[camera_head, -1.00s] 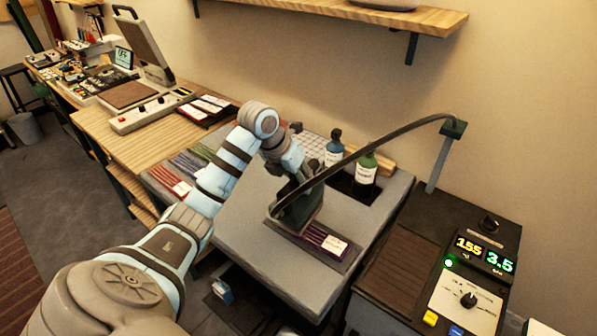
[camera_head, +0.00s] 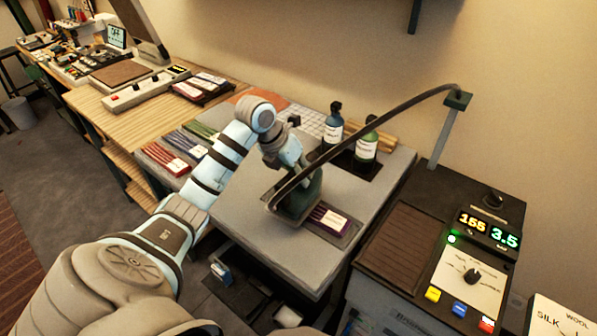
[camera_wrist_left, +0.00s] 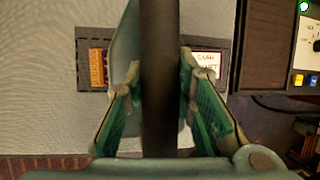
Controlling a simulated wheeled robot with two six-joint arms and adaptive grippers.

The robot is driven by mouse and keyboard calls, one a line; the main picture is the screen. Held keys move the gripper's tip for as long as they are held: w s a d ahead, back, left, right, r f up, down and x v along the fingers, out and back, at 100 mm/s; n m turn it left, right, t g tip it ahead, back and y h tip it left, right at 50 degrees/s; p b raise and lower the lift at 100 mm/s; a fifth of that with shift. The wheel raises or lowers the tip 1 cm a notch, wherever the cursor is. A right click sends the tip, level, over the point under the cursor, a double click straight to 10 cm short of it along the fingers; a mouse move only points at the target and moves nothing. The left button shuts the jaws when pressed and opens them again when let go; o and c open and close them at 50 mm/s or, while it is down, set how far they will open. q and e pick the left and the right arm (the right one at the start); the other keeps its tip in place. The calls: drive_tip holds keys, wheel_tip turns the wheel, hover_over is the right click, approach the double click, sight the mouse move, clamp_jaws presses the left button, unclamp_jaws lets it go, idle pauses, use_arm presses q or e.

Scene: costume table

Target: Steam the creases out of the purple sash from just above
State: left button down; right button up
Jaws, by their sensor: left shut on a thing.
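The purple sash (camera_head: 327,216) lies on a dark mat (camera_head: 343,238) on the grey padded table (camera_head: 262,252); a white label is at its right end. My left gripper (camera_head: 284,168) is shut on the dark green steamer (camera_head: 306,200), which is over the left part of the sash and hides it. I cannot tell the gap between steamer and sash. My right gripper is not in view.
A dark hose (camera_head: 375,118) arches from the steamer to a post on the control unit (camera_head: 442,243), which reads 155 and 3.5. Two bottles (camera_head: 366,146) stand behind the steamer. Red, blue and green sashes (camera_head: 168,158) lie at the back left. The table's front left is clear.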

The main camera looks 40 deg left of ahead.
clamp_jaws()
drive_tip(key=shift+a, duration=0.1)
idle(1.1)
